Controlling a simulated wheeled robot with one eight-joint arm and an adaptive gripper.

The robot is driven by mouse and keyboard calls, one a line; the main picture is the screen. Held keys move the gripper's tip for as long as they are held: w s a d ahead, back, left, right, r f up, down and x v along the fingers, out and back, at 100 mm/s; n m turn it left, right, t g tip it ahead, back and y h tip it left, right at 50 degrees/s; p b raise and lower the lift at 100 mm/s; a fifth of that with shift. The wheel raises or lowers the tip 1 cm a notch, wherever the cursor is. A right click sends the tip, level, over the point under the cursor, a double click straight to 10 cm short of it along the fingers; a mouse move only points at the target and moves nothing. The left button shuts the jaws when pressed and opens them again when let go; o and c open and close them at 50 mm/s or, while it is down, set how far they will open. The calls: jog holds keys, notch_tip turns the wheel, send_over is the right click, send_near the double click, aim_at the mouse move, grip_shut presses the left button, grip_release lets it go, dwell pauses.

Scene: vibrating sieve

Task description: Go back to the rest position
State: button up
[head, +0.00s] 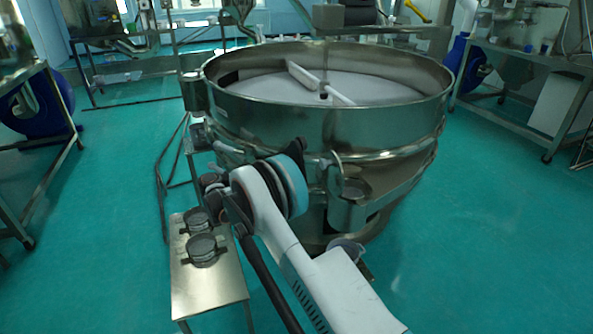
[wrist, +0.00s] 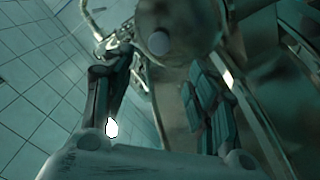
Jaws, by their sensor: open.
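The large round metal vibrating sieve (head: 330,125) stands in the middle of the head view, with a pale surface and bars inside its rim. My arm reaches up to its near left side. In the wrist view my gripper (wrist: 160,85) is open, with one dark finger at the left and one at the right. I see nothing held between the fingers. A rounded metal part with a pale round end (wrist: 160,42) shows beyond them. The curved metal side of the sieve (wrist: 265,85) runs along the right of that view. In the head view the fingers are not clearly visible.
A small metal table (head: 212,290) stands left of my arm, with two round dark clamp-like parts (head: 203,250) on it. Metal benches stand at the left (head: 35,150) and right (head: 530,125). Blue drum-shaped things (head: 45,105) sit by them. Green floor is open between.

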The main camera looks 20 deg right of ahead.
jog(key=shift+a, duration=0.25)
jog(key=s+d+r+n+t+y, duration=0.2)
jog(key=s+d+r+n+y, duration=0.15)
jog(key=r, duration=0.75)
jog(key=s+d+r+n+y, duration=0.25)
jog(key=s+r+y, duration=0.3)
jog(key=s, duration=0.55)
jog(key=s+a+f+n+t+y, duration=0.1)
jog(key=s+a+y, duration=0.2)
jog(key=s, duration=0.6)
jog(key=s+a+f+t+y, duration=0.1)
jog(key=s+a+t+y, duration=0.1)
jog(key=s, duration=0.8)
jog(key=s+a+f+n+t+y, duration=0.1)
jog(key=s+a+y, duration=0.3)
jog(key=s, duration=0.6)
jog(key=shift+a+f+n+t, duration=0.2)
jog(key=shift+f+n+t, duration=0.1)
jog(key=shift+f, duration=0.1)
